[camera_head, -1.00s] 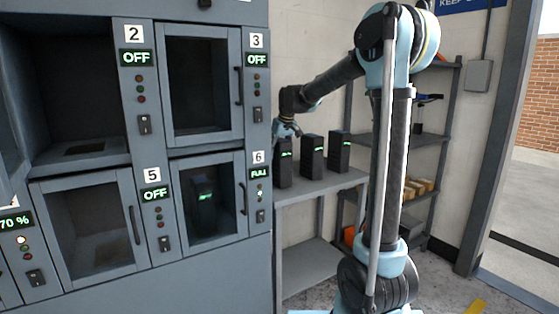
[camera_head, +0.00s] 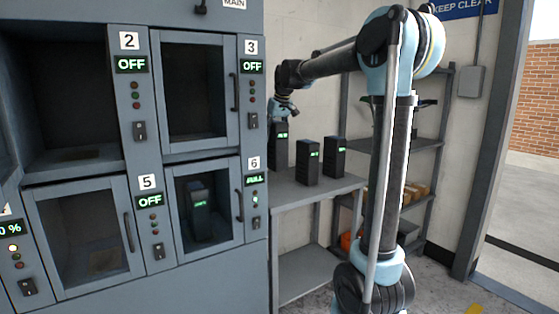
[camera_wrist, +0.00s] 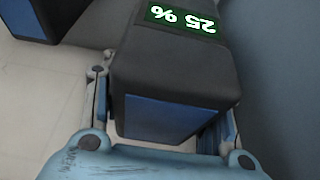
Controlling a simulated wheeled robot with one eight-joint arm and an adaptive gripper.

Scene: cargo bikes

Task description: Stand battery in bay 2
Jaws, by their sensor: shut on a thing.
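My gripper (camera_head: 284,109) is shut on the top of a black battery (camera_head: 278,147) and holds it upright above the left end of the side table. In the wrist view the battery (camera_wrist: 175,85) sits between the fingers and its green display reads 25 %. Bay 2 (camera_head: 66,156) is at the upper left of the cabinet, marked 2, with its sign showing OFF. It stands open and empty, with a dark plate on its floor.
Two more black batteries (camera_head: 307,162) (camera_head: 334,157) stand on the side table (camera_head: 308,192). Bay 3 (camera_head: 196,88) and bay 5 (camera_head: 85,230) have closed doors. Bay 6 (camera_head: 207,210) holds a battery behind its door and reads FULL. A shelf rack (camera_head: 416,141) stands behind my arm.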

